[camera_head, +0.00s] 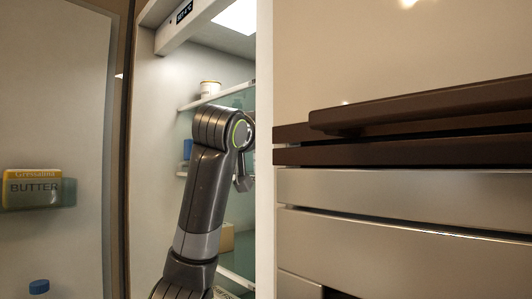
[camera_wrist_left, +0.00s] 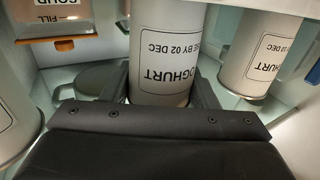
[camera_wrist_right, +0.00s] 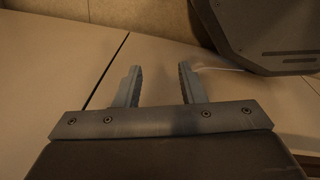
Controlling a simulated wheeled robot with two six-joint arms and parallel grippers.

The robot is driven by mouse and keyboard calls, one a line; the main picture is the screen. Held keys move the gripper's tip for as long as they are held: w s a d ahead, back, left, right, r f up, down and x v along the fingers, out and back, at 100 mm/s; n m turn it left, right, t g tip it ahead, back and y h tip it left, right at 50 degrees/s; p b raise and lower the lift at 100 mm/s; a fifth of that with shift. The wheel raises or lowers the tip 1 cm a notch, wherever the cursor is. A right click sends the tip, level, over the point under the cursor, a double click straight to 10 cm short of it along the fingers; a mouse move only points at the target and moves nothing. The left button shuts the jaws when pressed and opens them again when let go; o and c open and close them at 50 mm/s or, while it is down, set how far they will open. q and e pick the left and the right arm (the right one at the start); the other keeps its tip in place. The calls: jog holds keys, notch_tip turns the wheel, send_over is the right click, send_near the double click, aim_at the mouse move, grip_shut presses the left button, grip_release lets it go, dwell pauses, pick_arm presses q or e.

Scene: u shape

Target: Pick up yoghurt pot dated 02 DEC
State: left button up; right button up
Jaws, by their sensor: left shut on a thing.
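The yoghurt pot (camera_wrist_left: 165,50) is a white cylinder whose label reads "BY 02 DEC", upside down in the left wrist view. My left gripper (camera_wrist_left: 162,88) is shut on it, one finger on each side. In the head view my left arm reaches into the open fridge, and its hand is mostly hidden behind the arm and the white fridge edge. A second white pot (camera_wrist_left: 258,55), with a label ending in "DEC", stands to the right of the held one in the left wrist view. My right gripper (camera_wrist_right: 160,88) is open and empty.
A small white pot (camera_head: 210,88) sits on an upper fridge shelf. Butter (camera_head: 33,188) is in the door at left. Drawers (camera_head: 400,200) fill the right.

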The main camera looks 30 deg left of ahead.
pick_arm(q)
jog(key=shift+r, duration=0.1)
jog(key=shift+r, duration=0.65)
jog(key=shift+r+b, duration=0.5)
jog(key=shift+r, duration=0.45)
jog(key=s+d+b, duration=0.2)
jog(key=s+b, duration=1.1)
jog(key=s, duration=0.5)
